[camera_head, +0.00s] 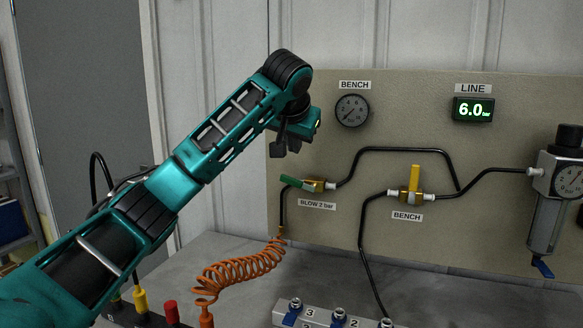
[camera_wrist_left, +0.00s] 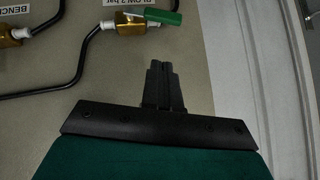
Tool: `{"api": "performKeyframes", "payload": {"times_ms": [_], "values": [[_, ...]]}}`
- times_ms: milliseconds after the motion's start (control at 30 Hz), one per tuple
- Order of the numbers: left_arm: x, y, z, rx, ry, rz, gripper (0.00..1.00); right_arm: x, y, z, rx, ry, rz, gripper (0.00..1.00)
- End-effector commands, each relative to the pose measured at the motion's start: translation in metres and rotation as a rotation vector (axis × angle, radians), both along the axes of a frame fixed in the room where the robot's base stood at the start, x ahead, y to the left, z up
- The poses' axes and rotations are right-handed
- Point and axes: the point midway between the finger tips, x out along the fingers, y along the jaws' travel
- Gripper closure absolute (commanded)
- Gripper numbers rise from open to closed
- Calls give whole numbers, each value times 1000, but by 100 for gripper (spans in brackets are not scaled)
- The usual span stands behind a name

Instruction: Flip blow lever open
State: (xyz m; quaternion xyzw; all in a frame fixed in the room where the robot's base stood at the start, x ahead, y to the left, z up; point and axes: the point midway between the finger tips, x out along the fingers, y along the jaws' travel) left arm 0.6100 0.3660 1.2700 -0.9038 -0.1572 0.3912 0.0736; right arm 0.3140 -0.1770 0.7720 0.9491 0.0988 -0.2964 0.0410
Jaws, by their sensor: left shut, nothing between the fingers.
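The blow valve has a brass body (camera_head: 315,184) and a green lever (camera_head: 291,181), above the "BLOW 2 bar" label (camera_head: 317,204). The lever points left, roughly along the pipe with a slight tilt. My right gripper is not in view.
A bench valve with an upright yellow lever (camera_head: 415,178) is to the right, with black pipes around it. The bench gauge (camera_head: 352,110), line display (camera_head: 473,109) and filter regulator (camera_head: 555,190) are on the panel. An orange coiled hose (camera_head: 238,270) hangs below.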

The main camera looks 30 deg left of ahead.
Motion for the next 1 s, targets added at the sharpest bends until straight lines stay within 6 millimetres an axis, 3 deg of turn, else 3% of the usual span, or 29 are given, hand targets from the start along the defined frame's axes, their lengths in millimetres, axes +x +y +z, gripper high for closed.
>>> {"api": "performKeyframes", "payload": {"times_ms": [200, 400, 1000], "values": [[30, 16, -32, 1, 3, 2, 100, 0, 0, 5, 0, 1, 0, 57], [26, 23, -59, 3, 2, 0, 100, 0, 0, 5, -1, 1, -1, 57], [21, 26, -71, -19, -5, 1, 100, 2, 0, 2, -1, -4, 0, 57]]}}
